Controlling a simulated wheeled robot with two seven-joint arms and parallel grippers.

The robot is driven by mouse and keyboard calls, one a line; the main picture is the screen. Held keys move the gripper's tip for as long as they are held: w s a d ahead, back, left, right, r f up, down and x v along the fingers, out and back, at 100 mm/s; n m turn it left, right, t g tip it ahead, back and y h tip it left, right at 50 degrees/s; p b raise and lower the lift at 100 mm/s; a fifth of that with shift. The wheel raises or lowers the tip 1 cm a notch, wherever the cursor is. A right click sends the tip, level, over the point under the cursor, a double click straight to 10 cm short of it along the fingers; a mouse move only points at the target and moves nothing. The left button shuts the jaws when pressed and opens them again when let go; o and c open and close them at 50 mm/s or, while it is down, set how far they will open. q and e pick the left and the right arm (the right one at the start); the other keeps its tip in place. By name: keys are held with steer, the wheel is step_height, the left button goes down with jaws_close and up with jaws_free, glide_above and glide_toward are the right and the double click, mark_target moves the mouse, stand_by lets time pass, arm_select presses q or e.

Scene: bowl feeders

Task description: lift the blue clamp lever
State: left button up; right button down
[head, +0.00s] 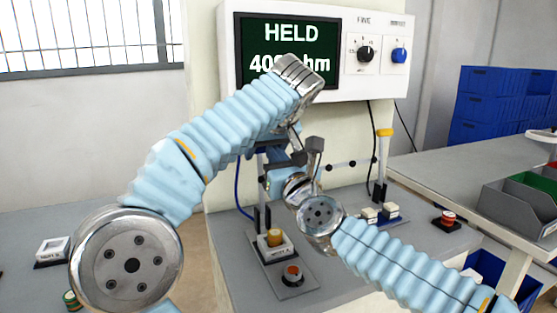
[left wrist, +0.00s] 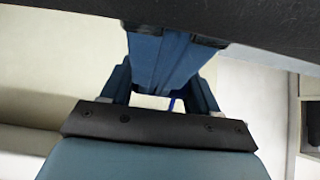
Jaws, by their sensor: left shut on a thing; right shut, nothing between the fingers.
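My left gripper (head: 272,160) hangs below its wrist over the left clamp station on the bench. It is shut on the blue clamp lever, which is mostly hidden. In the head view the blue of the lever and of my fingers cannot be told apart. In the left wrist view the closed blue fingers (left wrist: 165,65) fill the middle, and a dark band crosses the top. My right gripper (head: 315,147) is shut and empty, pointing up close to the right of the left gripper; I cannot tell whether they touch.
A screen (head: 288,45) reads "HELD" and a partly covered ohm value. A yellow-handled lever (head: 384,133) stands upright to the right. A yellow cylinder (head: 274,237), a red button (head: 292,272) and a red knob (head: 447,217) are on the bench. Blue bins (head: 490,100) stand back right.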

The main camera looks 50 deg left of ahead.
arm_select(q)
steer(key=shift+d, duration=0.25)
steer(key=o, duration=1.4)
steer(key=shift+a+r, duration=0.1)
